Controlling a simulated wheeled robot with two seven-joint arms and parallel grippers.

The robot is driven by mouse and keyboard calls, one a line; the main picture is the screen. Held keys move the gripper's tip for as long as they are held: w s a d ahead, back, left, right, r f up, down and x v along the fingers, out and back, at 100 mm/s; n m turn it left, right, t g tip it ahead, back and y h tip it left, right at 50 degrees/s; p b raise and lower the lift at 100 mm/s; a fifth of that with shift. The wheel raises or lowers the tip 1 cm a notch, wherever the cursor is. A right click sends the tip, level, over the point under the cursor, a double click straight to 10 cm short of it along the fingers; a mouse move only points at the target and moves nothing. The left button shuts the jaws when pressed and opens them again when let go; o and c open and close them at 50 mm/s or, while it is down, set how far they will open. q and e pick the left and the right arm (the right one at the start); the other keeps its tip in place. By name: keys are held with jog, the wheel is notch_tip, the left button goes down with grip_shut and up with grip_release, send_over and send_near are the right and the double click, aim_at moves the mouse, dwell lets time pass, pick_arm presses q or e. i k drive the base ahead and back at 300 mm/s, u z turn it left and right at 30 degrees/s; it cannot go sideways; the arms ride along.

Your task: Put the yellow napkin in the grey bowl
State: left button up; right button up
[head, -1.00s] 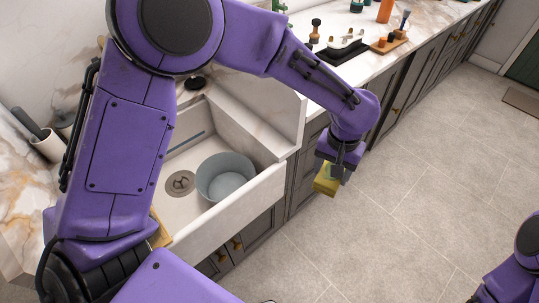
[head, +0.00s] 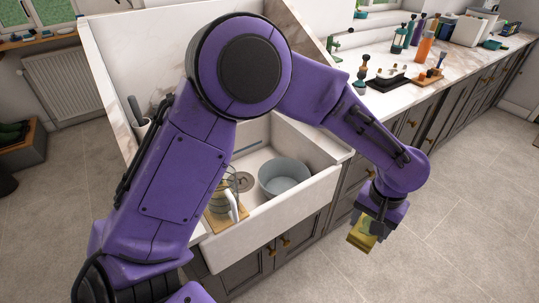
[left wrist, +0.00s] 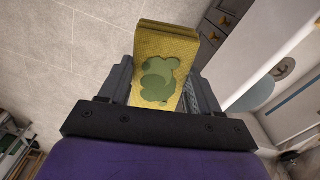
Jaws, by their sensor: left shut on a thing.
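The yellow napkin (head: 362,238) is a folded yellow block with a green blotch pattern. My left gripper (head: 369,226) is shut on it and holds it over the floor, in front of the cabinets and to the right of the sink. The napkin also shows between the fingers in the left wrist view (left wrist: 165,62). The grey bowl (head: 284,178) sits inside the white sink, to the left of the gripper, and looks empty. Part of it shows at the right of the left wrist view (left wrist: 252,95). My right gripper is not in view.
The sink (head: 300,204) has a raised front wall between the napkin and the bowl. A glass jug (head: 222,200) stands on a wooden board at its left. Bottles and a black tray (head: 388,78) stand on the counter. The floor (head: 450,220) at right is clear.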

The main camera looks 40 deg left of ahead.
aim_at(283, 190)
jog(key=u, duration=0.8)
jog(key=i, duration=0.95)
